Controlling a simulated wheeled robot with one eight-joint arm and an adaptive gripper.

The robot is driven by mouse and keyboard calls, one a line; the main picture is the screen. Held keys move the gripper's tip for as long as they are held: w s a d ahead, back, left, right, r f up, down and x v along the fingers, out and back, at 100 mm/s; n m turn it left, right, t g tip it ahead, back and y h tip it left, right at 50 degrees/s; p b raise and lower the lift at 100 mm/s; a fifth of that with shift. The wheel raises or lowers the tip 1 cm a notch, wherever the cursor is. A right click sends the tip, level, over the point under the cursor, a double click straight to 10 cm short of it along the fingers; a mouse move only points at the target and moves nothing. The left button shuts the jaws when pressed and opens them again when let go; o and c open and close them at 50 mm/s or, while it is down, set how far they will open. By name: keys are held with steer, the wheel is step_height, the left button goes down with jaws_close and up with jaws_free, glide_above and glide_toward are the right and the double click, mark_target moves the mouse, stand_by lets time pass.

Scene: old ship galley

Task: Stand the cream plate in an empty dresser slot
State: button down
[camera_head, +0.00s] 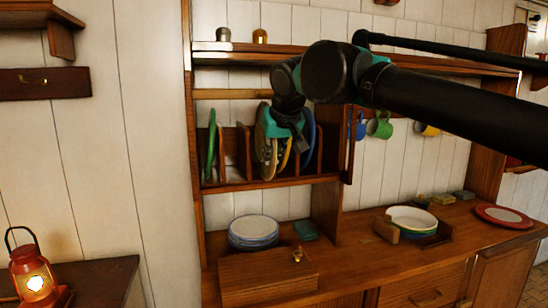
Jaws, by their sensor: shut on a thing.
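My gripper (289,127) is at the dresser's plate rack (237,184), shut on a plate (264,142) seen nearly edge-on. The plate is upright, with a tan, shaded face and a darker rim. Whether it is the cream one, and whether it touches the rack floor, I cannot tell. A yellowish edge shows just right of it, partly hidden by my gripper. A green plate (211,146) stands in the leftmost slot and a blue plate (311,146) to the right. The slot right of the green plate looks empty. A pale cream-white plate (413,217) tops a stack on the counter.
Thin wooden dividers (243,150) separate the slots. A stack of pale blue-rimmed plates (253,230) and a wooden box (268,278) are below the rack. Mugs (380,126) hang at right. A red-rimmed plate (505,216) lies on the right counter. A lit lantern (35,279) stands lower left.

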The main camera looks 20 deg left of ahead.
steer(key=shift+w+a, duration=0.45)
steer(key=shift+w, duration=0.25)
steer(key=shift+w+a, duration=0.4)
steer(key=shift+w, duration=0.25)
steer(key=shift+w, duration=0.1)
steer(key=shift+w+a, duration=0.7)
steer(key=shift+w, duration=0.4)
steer(key=shift+w+a, duration=0.7)
steer(key=shift+w, duration=0.4)
steer(key=shift+w+a, duration=0.7)
steer(key=shift+w, duration=0.4)
steer(key=shift+w+a+f, duration=0.1)
steer(key=shift+w+f, duration=0.05)
steer(key=shift+f, duration=0.6)
steer(key=c, duration=1.5)
jaws_free()
steer(key=shift+c, duration=0.2)
steer(key=shift+c, duration=0.5)
